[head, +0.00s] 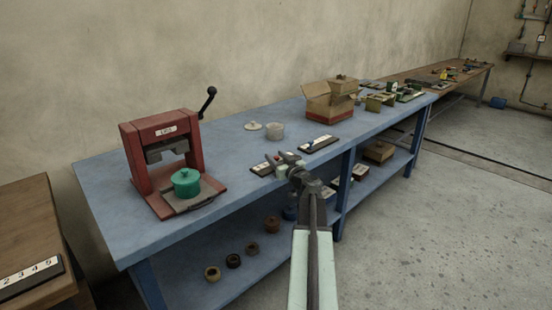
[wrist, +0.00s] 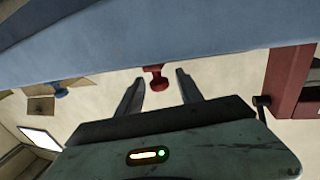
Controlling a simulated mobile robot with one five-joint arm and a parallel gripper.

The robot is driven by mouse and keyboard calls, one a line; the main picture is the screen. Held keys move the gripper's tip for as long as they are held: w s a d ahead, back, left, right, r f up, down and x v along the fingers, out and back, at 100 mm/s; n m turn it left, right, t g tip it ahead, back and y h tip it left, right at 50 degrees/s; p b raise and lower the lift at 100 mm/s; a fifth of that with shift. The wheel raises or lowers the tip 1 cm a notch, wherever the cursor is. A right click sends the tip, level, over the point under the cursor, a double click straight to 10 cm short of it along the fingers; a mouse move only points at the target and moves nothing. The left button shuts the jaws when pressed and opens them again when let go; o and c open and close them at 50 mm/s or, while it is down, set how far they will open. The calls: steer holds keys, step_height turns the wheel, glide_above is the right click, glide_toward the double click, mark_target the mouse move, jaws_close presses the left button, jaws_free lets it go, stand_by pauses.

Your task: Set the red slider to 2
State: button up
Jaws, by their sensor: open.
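The red slider shows in the wrist view as a red knob (wrist: 157,75) on a short stem, against the blue bench edge. Its dark plate with a pale scale strip (head: 261,169) lies at the bench's front edge in the head view, partly behind my gripper. The numbers and the slider's setting cannot be read. My gripper (head: 280,159) is over this plate. In the wrist view my gripper (wrist: 160,82) is open, with one finger to each side of the red knob in the picture. Neither finger visibly touches it.
A blue slider (head: 309,144) on a similar plate (head: 319,144) is to the right; its knob (wrist: 60,91) shows in the wrist view. A red press (head: 135,150) with a green lidded pot (head: 186,184) stands left.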

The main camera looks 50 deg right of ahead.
steer(key=v, duration=0.7)
steer(key=shift+s, duration=0.35)
steer(key=shift+a, duration=0.1)
